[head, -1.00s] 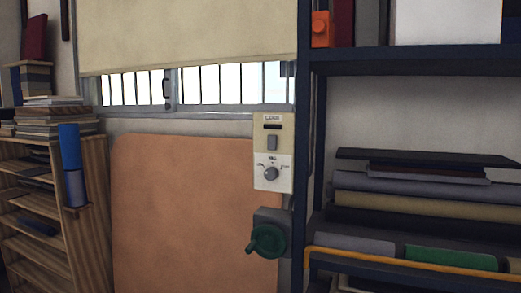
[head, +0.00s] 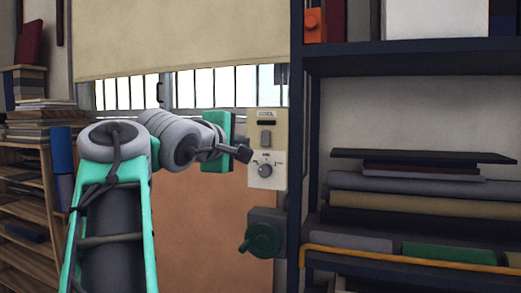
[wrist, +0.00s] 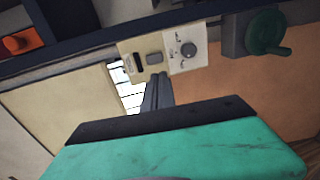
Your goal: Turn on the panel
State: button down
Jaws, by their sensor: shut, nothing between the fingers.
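The control panel (head: 255,118) is a narrow cream and white plate on the wall, left of the dark shelf post. It has a dark slot at the top, a grey switch (head: 265,139) in the middle and a round grey knob (head: 265,170) on its lower white part. It also shows tilted in the wrist view (wrist: 176,40). My gripper (head: 246,154) is shut and empty at the panel's left edge, beside the height between switch and knob. In the wrist view its fingertips (wrist: 157,82) point towards the panel, below the switch. I cannot tell whether they touch it.
A green crank (head: 263,238) on a grey box sits just below the panel. The dark shelf rack (head: 306,180) with rolls and flat covers stands close on the right. A cream blind (head: 185,38) hangs over the barred window. A wooden shelf (head: 30,205) is at the left.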

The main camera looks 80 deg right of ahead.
aim_at(265, 144)
jog(key=d, duration=0.4)
jog(key=d+f+p, duration=0.1)
jog(key=d, duration=0.4)
jog(key=s+d, duration=0.1)
jog(key=d, duration=0.4)
jog(key=shift+f+p, duration=0.35)
jog(key=shift+s, duration=0.1)
